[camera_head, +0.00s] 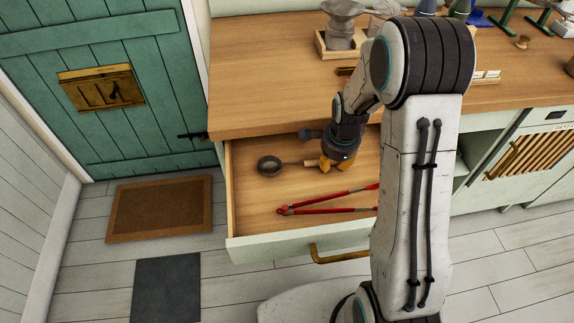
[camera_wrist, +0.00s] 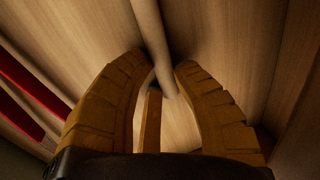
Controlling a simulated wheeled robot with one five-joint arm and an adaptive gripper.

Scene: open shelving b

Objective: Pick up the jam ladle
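The jam ladle (camera_head: 269,165) lies in the open drawer, with its dark round bowl to the left and its light wooden handle (camera_head: 308,163) pointing right. My gripper (camera_head: 337,164) is down in the drawer at the handle's right end. In the wrist view, the pale handle (camera_wrist: 152,35) comes down from the top edge between the two yellow-brown fingertips of my gripper (camera_wrist: 160,67). The fingertips are apart by about the handle's width. I cannot tell whether they press on it. The handle's end shows just below the tips.
Red-handled tongs (camera_head: 322,205) lie in the front of the drawer (camera_head: 255,215), close to my gripper. The wooden counter top (camera_head: 262,75) overhangs the drawer's back. A pot on a wooden tray (camera_head: 341,45) stands on the counter. A doormat (camera_head: 160,208) lies on the floor at left.

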